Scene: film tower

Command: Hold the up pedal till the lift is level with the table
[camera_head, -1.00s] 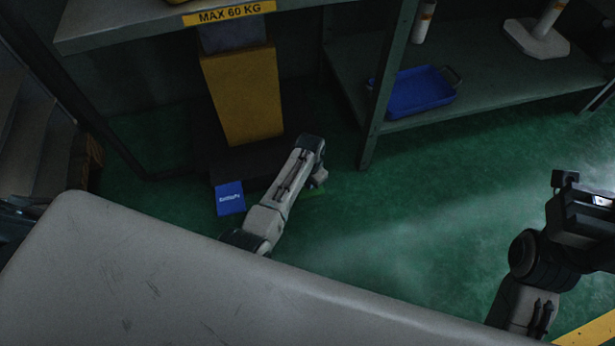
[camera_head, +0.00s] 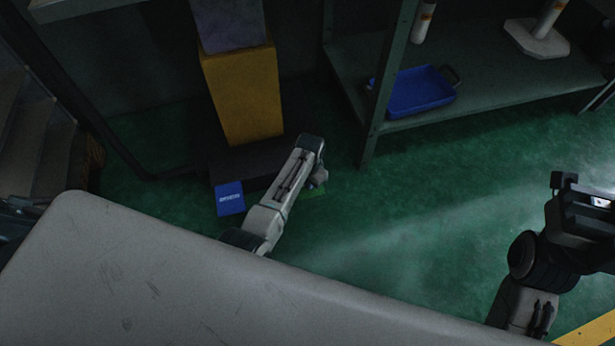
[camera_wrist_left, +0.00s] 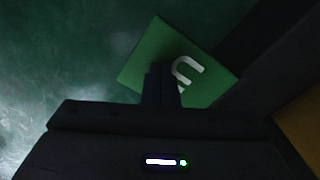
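The lift has a yellow column (camera_head: 242,95) on a dark base, with a grey inner post (camera_head: 230,25) showing above it. The edge of its platform (camera_head: 100,10) is cut by the top of the head view. The green up pedal (camera_wrist_left: 140,72) with a white mark lies on the floor in the left wrist view; only a sliver shows in the head view. My left gripper (camera_wrist_left: 162,84) is over it with fingers together, apparently on the pedal; exact contact is hidden. A blue pedal (camera_head: 230,198) lies to the left. My right arm is at the right edge, its fingertips not distinguishable.
A green metal shelf (camera_head: 490,88) stands behind on the right, holding a blue tray (camera_head: 420,92) and a white-based stand (camera_head: 537,38). Its post (camera_head: 385,100) rises just right of the lift. The green floor (camera_head: 430,190) between my arms is clear.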

